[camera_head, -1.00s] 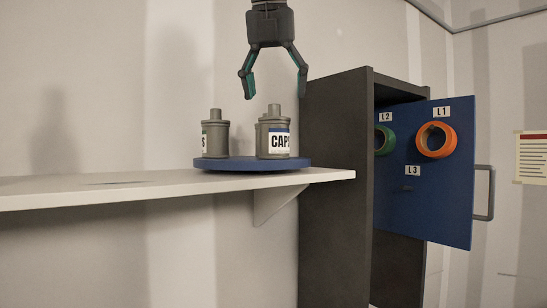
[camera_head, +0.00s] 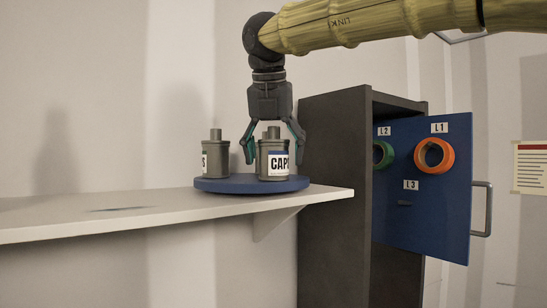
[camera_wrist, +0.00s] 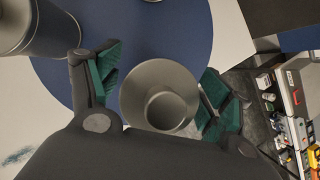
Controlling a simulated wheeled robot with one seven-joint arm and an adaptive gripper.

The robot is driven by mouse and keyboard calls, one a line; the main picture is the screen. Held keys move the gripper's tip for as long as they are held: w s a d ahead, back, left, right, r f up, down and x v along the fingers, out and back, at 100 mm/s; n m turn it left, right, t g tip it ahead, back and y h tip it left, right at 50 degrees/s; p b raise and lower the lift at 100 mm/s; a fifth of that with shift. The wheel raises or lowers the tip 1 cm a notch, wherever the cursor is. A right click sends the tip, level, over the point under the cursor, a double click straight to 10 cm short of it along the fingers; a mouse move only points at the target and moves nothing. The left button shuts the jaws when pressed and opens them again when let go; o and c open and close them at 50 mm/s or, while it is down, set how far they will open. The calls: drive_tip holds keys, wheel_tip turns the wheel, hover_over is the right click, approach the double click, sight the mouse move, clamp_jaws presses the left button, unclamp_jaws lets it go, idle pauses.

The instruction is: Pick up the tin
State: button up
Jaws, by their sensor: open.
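A grey tin with a narrow top knob and a label reading "CAP" (camera_head: 273,163) stands upright on a blue round tray (camera_head: 235,186). My gripper (camera_head: 274,152) is open and points down over this tin, one finger on each side. In the wrist view the tin (camera_wrist: 160,97) shows from above between the green-padded fingers, with gaps visible on both sides. A second grey tin with a label ending in "S" (camera_head: 216,158) stands to the left on the tray. It also shows at the upper left of the wrist view (camera_wrist: 35,25).
The tray sits at the right end of a white shelf (camera_head: 120,215), whose left part is mostly bare. A dark cabinet (camera_head: 335,190) stands close to the right, with an open blue door (camera_head: 425,215) carrying orange (camera_head: 434,155) and green (camera_head: 383,154) rings.

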drive_tip(key=shift+w+d+f, duration=0.1)
drive_tip(key=shift+w+f, duration=0.35)
drive_tip(key=shift+f, duration=0.1)
drive_tip(key=shift+s+r, duration=0.1)
drive_tip(key=shift+s, duration=0.25)
drive_tip(key=shift+c, duration=1)
drive_tip(key=shift+w, duration=0.2)
drive_tip(key=c, duration=1.3)
drive_tip(key=shift+r, duration=0.15)
